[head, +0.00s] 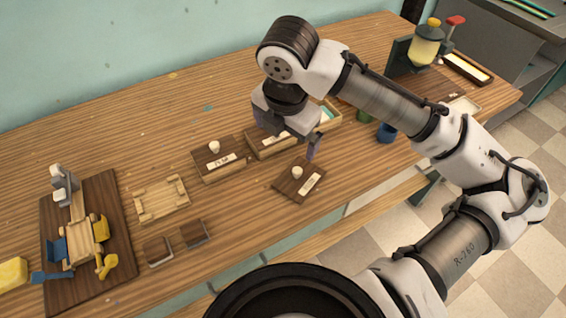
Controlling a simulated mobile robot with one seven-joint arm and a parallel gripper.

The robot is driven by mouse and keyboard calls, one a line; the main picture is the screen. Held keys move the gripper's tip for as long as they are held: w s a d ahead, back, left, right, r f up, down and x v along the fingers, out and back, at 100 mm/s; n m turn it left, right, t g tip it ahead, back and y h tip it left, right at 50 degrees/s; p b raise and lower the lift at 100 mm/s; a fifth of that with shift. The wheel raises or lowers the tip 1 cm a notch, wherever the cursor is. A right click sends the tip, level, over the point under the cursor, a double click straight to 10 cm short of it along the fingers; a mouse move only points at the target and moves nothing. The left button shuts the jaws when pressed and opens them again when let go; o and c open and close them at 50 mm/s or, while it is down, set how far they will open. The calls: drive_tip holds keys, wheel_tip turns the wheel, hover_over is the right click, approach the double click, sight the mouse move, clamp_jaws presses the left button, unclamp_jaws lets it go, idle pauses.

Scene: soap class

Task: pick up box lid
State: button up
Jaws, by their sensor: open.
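A dark brown box lid (290,187) with a white knob and a pale label lies flat on the wooden table near its front edge. A similar lid (207,160) with a white knob sits on a closed box (229,172) to its left. My gripper (290,138) is open and empty, pointing down behind and above the loose lid, apart from it. It partly hides a labelled wooden box (262,153) behind the loose lid; I cannot see fully into that box.
A pale wooden frame (164,212) and two small dark trays (158,252) stand left. A dark board (112,190) with a wooden, blue and yellow fixture is at far left. A blue cup (386,133) stands right of my gripper.

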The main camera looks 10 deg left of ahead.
drive_tip(key=d+h, duration=0.1)
drive_tip(key=d, duration=0.2)
drive_tip(key=g, duration=0.1)
hover_over(300, 172)
drive_tip(key=s, duration=0.1)
drive_tip(key=f, duration=0.7)
drive_tip(key=shift+d+f, duration=0.15)
drive_tip(key=shift+d, duration=0.05)
drive_tip(key=shift+w+a+f+p, duration=0.15)
drive_tip(key=shift+f+p, duration=0.1)
drive_tip(key=shift+f, duration=0.85)
drive_tip(key=shift+w+d+f+p, duration=0.1)
drive_tip(key=shift+w+f+p, duration=0.15)
drive_tip(key=shift+f, duration=0.8)
drive_tip(key=shift+w+a+f+p, duration=0.1)
drive_tip(key=shift+f+p, duration=0.2)
drive_tip(key=shift+f, duration=0.8)
drive_tip(key=c, duration=1)
drive_tip(key=shift+c, duration=0.2)
drive_tip(key=shift+r, duration=0.1)
